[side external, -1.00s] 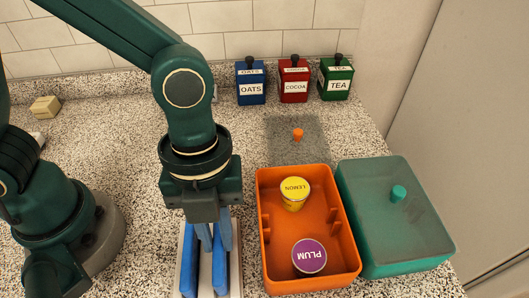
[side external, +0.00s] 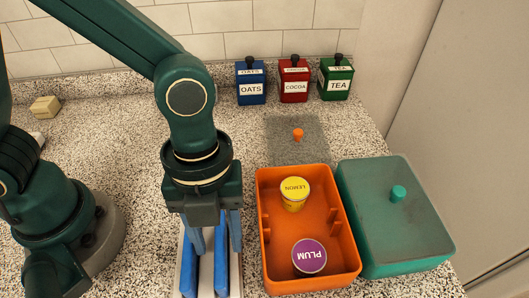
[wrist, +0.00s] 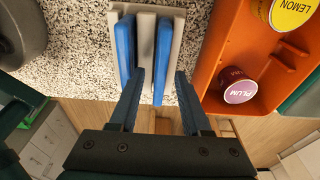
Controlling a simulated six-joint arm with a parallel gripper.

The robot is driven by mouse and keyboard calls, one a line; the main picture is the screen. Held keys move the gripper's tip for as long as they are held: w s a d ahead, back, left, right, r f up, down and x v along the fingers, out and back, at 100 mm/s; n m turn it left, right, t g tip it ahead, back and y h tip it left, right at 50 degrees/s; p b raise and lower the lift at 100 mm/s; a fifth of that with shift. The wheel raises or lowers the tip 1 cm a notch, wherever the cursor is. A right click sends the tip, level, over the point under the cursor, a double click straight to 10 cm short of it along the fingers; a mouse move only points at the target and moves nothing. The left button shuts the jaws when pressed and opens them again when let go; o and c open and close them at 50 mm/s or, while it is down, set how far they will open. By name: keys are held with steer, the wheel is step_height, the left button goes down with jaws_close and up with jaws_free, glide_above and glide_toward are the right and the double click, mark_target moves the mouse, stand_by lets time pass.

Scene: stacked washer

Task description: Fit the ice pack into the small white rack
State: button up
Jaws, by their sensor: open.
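The small white rack (side external: 238,282) stands on the counter below my gripper (side external: 217,248); it also shows at the top of the wrist view (wrist: 194,30). Two blue slabs stand on edge in it, side by side: a left slab (wrist: 125,45) and a right slab (wrist: 162,55). Their looks do not tell which is the ice pack. My gripper (wrist: 160,72) is open, its fingers apart on either side of the right slab. Clear gaps show beside that slab in the wrist view. The fingers hide part of the slabs in the side view.
An orange box (side external: 263,225) with a yellow lemon tub (side external: 294,193) and a purple plum tub (side external: 309,256) stands close right of the rack. A teal lidded box (side external: 400,230) is beyond it. Labelled canisters (side external: 293,85) stand at the back. Counter left of the rack is bare.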

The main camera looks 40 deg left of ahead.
mark_target(219, 232)
step_height(219, 232, up, 11)
steer(key=w+a, duration=0.1)
steer(key=a+n+t, duration=0.3)
steer(key=a+n, duration=0.4)
steer(key=n, duration=0.6)
steer(key=w+a+n+t+y, duration=0.1)
steer(key=a+n+t, duration=0.2)
steer(key=a+n, duration=0.5)
steer(key=n, duration=0.6)
steer(key=shift+a+t, duration=0.25)
steer(key=shift+t, duration=0.15)
